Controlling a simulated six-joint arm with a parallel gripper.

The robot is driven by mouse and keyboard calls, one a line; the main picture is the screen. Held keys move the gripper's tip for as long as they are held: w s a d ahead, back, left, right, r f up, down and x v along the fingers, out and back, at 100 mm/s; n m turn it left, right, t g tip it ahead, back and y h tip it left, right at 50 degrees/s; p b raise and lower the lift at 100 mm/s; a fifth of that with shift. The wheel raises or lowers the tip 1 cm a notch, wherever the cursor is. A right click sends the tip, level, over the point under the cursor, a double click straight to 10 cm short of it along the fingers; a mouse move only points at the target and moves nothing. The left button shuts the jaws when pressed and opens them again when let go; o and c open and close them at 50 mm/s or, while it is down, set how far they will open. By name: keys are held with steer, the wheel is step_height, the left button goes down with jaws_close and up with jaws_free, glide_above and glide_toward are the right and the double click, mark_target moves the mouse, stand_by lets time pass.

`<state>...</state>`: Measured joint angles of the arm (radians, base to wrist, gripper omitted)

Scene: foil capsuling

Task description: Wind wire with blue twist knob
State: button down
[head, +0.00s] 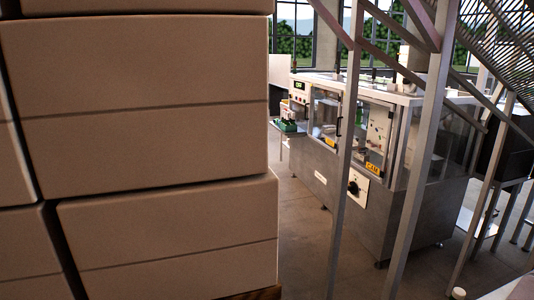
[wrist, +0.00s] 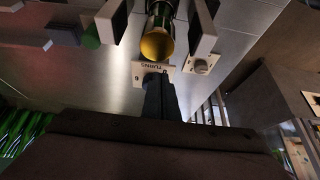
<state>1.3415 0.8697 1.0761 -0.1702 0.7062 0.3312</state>
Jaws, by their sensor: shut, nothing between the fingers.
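No knob that I can make out as blue, and no wire, shows in either view. In the wrist view my gripper (wrist: 157,78) is a dark shut pair of fingers with nothing between them. Its tip overlaps a pale plate (wrist: 139,69) with lettering that seems to read TURNS. Just above the plate is a round yellow end (wrist: 157,45) on a dark cylinder. I cannot tell whether my fingers touch the plate. My gripper is not in the head view.
In the head view, stacked cardboard boxes (head: 140,90) block the left half. Behind metal posts (head: 345,140) stands a glazed machine (head: 310,165) with a black knob (head: 353,188) on a white plate. In the wrist view, two grey blocks (wrist: 111,20) (wrist: 203,30) flank the yellow end.

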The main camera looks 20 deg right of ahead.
steer(key=shift+a, duration=0.2)
step_height(320, 180, up, 6)
steer(key=p, duration=0.4)
steer(key=shift+f, duration=0.1)
stand_by(0.3)
step_height(320, 180, down, 6)
steer(key=s+b, duration=0.2)
steer(key=b, duration=0.6)
stand_by(0.6)
steer(key=shift+d, duration=0.3)
stand_by(1.2)
